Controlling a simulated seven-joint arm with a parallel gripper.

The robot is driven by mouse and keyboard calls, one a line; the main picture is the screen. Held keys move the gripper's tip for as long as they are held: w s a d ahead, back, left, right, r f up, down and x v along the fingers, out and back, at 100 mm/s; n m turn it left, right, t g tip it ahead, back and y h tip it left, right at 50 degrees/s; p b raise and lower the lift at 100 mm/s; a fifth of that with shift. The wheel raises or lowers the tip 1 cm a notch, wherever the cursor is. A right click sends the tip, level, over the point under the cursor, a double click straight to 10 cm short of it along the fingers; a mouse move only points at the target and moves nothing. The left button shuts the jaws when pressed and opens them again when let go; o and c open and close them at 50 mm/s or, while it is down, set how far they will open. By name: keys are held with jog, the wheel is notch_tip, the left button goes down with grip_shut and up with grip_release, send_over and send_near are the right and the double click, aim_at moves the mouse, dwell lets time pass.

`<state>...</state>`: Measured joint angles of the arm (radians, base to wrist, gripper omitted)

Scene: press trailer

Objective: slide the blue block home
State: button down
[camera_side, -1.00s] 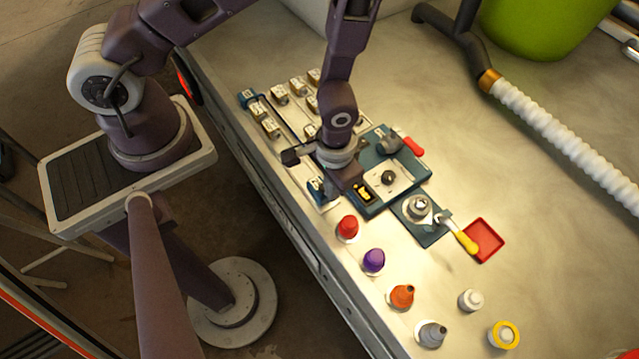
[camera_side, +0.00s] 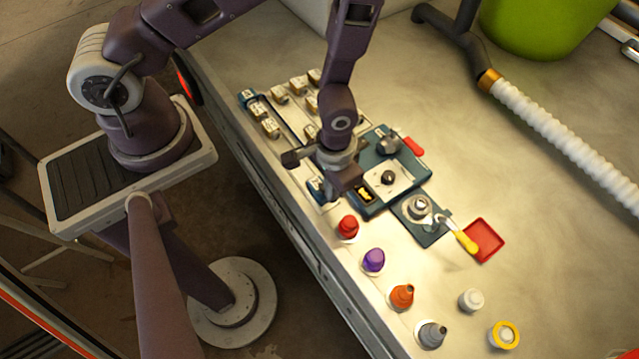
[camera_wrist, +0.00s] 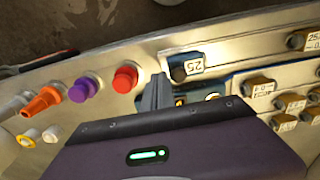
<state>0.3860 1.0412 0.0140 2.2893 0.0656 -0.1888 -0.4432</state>
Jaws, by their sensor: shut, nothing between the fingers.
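A blue block (camera_side: 316,186) with a white label sits at the near end of a pale board (camera_side: 285,126), close to the table's front edge. In the wrist view a dark blue block (camera_wrist: 178,74) with a label reading 25 lies just right of my fingers. My gripper (camera_side: 333,198) is shut and empty, pointing down beside this block. In the wrist view my gripper (camera_wrist: 156,92) shows as closed grey fingers, left of the block. I cannot tell whether they touch it.
Several tan labelled blocks (camera_side: 270,127) stand on the board. A blue panel (camera_side: 380,165) with a dark knob adjoins my gripper. Red (camera_side: 348,227), purple (camera_side: 373,260) and orange caps line the front edge.

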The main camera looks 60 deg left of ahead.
jog(key=shift+f, duration=0.65)
